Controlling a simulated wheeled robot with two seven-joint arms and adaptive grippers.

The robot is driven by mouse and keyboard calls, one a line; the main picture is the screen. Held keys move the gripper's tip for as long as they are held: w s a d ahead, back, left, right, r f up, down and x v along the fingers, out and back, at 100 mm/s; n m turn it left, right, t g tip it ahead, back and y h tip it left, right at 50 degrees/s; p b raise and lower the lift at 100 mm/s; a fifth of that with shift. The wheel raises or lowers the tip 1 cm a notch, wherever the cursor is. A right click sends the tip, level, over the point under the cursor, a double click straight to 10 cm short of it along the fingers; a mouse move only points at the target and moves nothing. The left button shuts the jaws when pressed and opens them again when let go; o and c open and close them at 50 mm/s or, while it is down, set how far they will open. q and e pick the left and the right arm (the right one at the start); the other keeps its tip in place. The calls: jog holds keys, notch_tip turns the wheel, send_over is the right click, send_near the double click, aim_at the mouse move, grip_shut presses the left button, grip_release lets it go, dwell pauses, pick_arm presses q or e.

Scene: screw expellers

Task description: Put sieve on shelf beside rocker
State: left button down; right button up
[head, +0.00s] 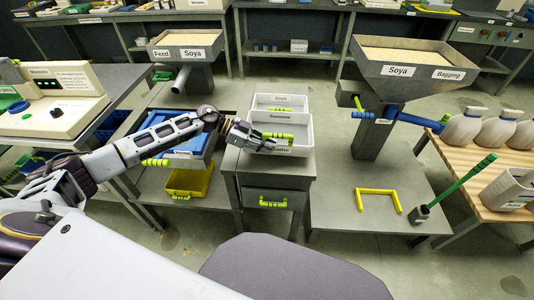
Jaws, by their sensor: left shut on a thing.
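My left arm reaches in from the left, and its gripper (262,140) is at the front of a group of white labelled trays (304,132) on a grey cabinet. It is shut at a yellow-green handle (283,136) there. The gripper hides part of the front tray, and I cannot tell whether the handle belongs to that tray or to a separate sieve. My right gripper is not in view.
A yellow bin (188,183) and blue container (190,152) stand left of the cabinet drawer (272,199). A soya hopper machine (398,68) stands right. A yellow U-shaped handle (378,191) and a green-handled tool (460,185) are on its base.

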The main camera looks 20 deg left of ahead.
pick_arm(q)
jog(key=shift+f, duration=0.65)
jog(key=shift+f+b, duration=0.5)
jog(key=shift+f, duration=0.95)
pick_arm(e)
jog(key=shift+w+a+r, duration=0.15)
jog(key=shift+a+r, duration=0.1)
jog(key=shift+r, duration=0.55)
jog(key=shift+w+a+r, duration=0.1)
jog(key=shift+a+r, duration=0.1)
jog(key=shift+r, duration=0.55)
pick_arm(q)
jog(key=shift+f, duration=0.1)
jog(key=c, duration=1.5)
grip_release()
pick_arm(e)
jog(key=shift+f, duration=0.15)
pick_arm(q)
jog(key=shift+o, duration=0.2)
